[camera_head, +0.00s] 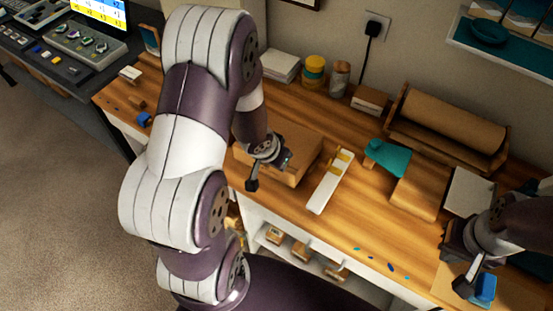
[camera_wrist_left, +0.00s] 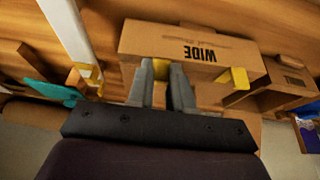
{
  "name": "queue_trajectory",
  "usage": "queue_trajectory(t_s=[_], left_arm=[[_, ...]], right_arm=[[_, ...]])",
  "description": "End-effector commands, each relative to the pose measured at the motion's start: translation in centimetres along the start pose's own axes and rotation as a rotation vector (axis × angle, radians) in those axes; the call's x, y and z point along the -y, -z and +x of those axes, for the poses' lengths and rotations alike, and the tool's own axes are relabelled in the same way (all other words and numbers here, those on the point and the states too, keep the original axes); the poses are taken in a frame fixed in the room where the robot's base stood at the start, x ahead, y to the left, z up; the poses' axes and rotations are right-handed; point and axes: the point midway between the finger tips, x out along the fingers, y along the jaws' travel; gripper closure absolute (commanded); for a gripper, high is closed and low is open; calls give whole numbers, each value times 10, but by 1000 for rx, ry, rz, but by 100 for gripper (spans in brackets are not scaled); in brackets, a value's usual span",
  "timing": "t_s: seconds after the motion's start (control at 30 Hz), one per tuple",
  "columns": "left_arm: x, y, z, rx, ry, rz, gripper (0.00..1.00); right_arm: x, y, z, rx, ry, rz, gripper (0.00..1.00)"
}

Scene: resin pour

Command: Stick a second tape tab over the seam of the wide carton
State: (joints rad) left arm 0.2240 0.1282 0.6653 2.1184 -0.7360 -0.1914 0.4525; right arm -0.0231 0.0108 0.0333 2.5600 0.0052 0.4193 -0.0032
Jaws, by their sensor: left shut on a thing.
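The wide carton (camera_head: 297,142) lies on the wooden bench, partly hidden by my left arm. The left wrist view shows its face (camera_wrist_left: 220,62) with WIDE upside down and a yellow tape tab (camera_wrist_left: 234,79) stuck at its right edge. My left gripper (camera_head: 265,165) is at the carton; in the wrist view its fingers (camera_wrist_left: 162,72) reach the carton's lower edge, close together on a small yellowish tape tab, mostly hidden between them. A white strip (camera_head: 325,190) beside the carton bears yellow tape (camera_head: 343,158). My right gripper (camera_head: 472,268) is at the bench's right; its opening is unclear.
A teal item (camera_head: 388,157) sits by a cardboard box (camera_head: 417,193), with a brown paper roll (camera_head: 440,125) behind. A blue object (camera_head: 484,289) is by my right gripper. Jars (camera_head: 314,70) stand at the back. The front bench right of the strip is mostly clear.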

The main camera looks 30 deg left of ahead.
Motion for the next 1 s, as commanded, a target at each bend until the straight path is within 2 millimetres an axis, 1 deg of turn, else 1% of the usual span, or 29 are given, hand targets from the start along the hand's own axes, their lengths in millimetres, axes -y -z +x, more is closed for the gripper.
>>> queue_trajectory(t_s=[0.57, 0.67, 0.9, 0.93, 1.0], left_arm=[[0, -2, 5, 0, 0, 0, 97], [0, -2, 4, 0, 0, 1, 99], [0, -1, 4, -2, 0, 1, 100], [0, -1, 4, -2, 0, 1, 70], [0, -1, 4, -1, 0, 1, 50]], right_arm=[[0, 0, 4, 0, 0, 0, 100], [0, 0, 4, 0, 0, 0, 100], [0, 0, 4, 0, 0, 0, 100], [0, 0, 4, 0, 0, 0, 100], [0, 0, 4, 0, 0, 0, 100]])
